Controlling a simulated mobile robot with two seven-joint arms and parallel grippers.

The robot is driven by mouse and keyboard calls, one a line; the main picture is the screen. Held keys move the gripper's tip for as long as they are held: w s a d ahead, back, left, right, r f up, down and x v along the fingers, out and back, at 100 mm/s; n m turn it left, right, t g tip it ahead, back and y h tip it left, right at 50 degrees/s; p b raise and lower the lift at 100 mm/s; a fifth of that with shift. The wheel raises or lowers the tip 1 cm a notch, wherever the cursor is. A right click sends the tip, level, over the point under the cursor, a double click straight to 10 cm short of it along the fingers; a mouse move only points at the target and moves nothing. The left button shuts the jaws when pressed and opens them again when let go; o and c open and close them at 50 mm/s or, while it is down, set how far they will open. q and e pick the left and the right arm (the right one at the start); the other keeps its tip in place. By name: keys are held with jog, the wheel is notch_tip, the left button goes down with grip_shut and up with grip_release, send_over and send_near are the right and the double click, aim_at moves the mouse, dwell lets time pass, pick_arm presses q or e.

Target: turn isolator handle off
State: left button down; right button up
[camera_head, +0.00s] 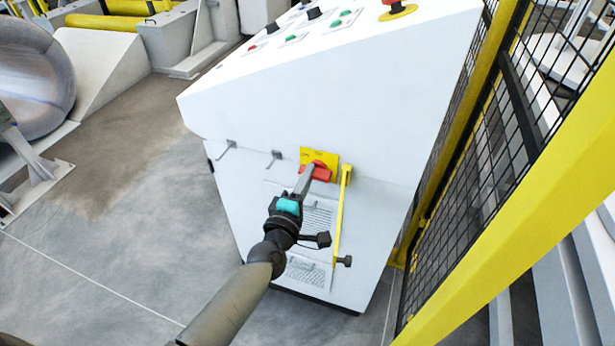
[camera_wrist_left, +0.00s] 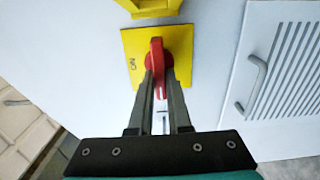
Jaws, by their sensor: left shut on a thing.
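The red isolator handle (camera_head: 319,171) sits on a yellow plate (camera_head: 329,157) on the front of the white cabinet. In the left wrist view the red handle (camera_wrist_left: 157,62) points up and down on its yellow plate (camera_wrist_left: 179,42). My left gripper (camera_head: 308,170) reaches it from below, its two fingers (camera_wrist_left: 160,82) on either side of the handle's lower part. The jaws are shut on the handle. In the head view the gripper hides part of the handle. My right gripper is not in view.
The white control cabinet (camera_head: 330,95) has buttons on its sloped top and a red emergency stop (camera_head: 397,8). A yellow bar (camera_head: 341,215) hangs just right of the plate. A yellow-framed mesh fence (camera_head: 480,140) stands close on the right. Open floor (camera_head: 120,240) lies left.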

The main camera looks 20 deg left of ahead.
pick_arm(q)
jog(key=c, duration=0.9)
grip_release()
jog(key=shift+o, duration=0.2)
jog(key=shift+s, duration=0.1)
jog(key=s+p, duration=0.1)
jog(key=s, duration=1.4)
jog(key=shift+a, duration=0.25)
